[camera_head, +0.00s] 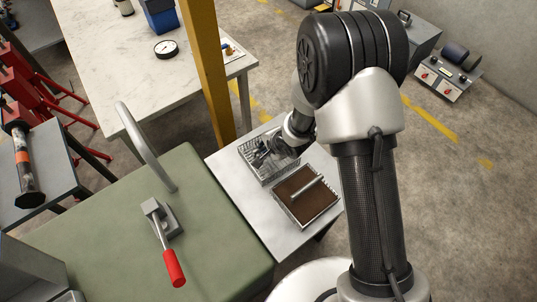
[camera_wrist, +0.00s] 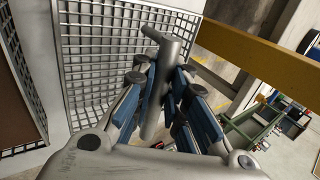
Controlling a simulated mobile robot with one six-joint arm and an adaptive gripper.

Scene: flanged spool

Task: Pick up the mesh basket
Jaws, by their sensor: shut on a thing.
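The mesh basket (camera_head: 277,174) is a grey wire-grid basket on the small light table, at its back left. Its grid and pale rim also fill the upper left of the wrist view (camera_wrist: 86,45). My gripper (camera_head: 268,153) reaches in over the basket from above. In the wrist view, its blue-padded fingers (camera_wrist: 158,95) are closed around a thick grey bar (camera_wrist: 168,58) in front of the grid, which looks like the basket's handle. Where the bar joins the basket is hidden. I cannot tell whether the basket rests on the table or is slightly raised.
A rimmed tray with a brown inside (camera_head: 290,197) and a grey bar stands close in front of the basket. A yellow post (camera_head: 205,75) rises behind the small table (camera_head: 262,218). A green-topped bench (camera_head: 120,225) with a red-handled clamp (camera_head: 168,250) stands to the left.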

